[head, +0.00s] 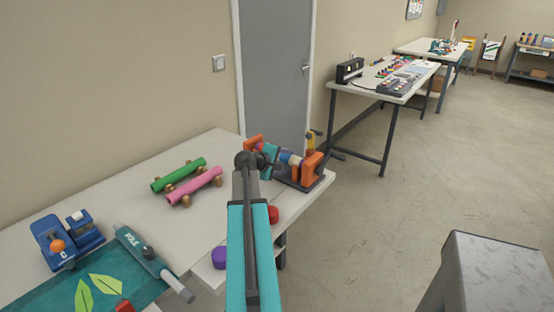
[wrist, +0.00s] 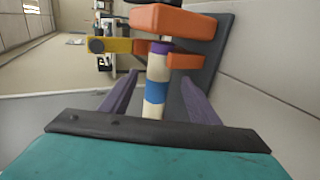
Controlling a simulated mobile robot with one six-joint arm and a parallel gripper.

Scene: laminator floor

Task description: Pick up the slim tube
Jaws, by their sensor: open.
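A slim cream tube with a blue band and a purple end (wrist: 157,72) sits at an orange-ended holder (wrist: 172,20) in the wrist view. My gripper (wrist: 160,80) is open, with one purple finger on each side of the tube. Whether either finger touches it I cannot tell. In the head view my gripper (head: 284,157) is at the same holder (head: 312,163) at the table's far right end, and my wrist and arm hide part of the tube there.
On the white table (head: 130,180), a green tube (head: 180,174) and a pink tube (head: 195,185) lie on wooden supports. A blue tape dispenser (head: 62,240) and a grey-teal tool (head: 145,255) are at the front left. A yellow part (wrist: 108,46) juts out beside the holder.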

